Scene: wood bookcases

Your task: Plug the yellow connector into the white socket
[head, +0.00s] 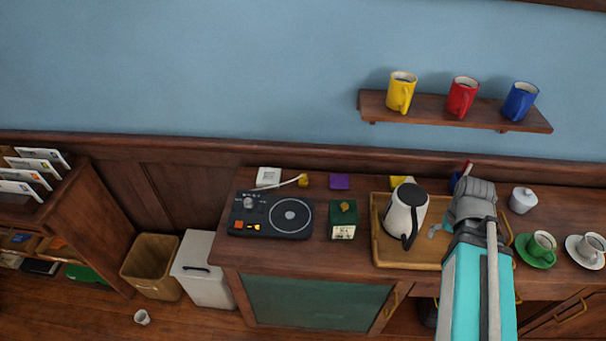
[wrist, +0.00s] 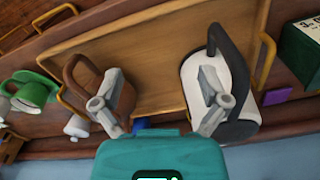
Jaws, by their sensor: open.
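The yellow connector (head: 303,180) is at the end of a pale cord behind the turntable, on the wooden counter. A white block (head: 269,175), which looks like the white socket, stands to its left near the wall; its opening cannot be made out. The connector looks apart from the block. My gripper (head: 434,230) is over the wooden tray, well to the right of both. In the wrist view my gripper (wrist: 160,104) has its fingers spread wide, with nothing held between them. Neither connector nor socket shows in the wrist view.
A white kettle (head: 404,214) stands on the tray (head: 408,262) close to my gripper; it shows behind one finger in the wrist view (wrist: 238,95). The turntable (head: 271,216), a green box (head: 343,220) and a purple block (head: 339,181) stand left of the tray.

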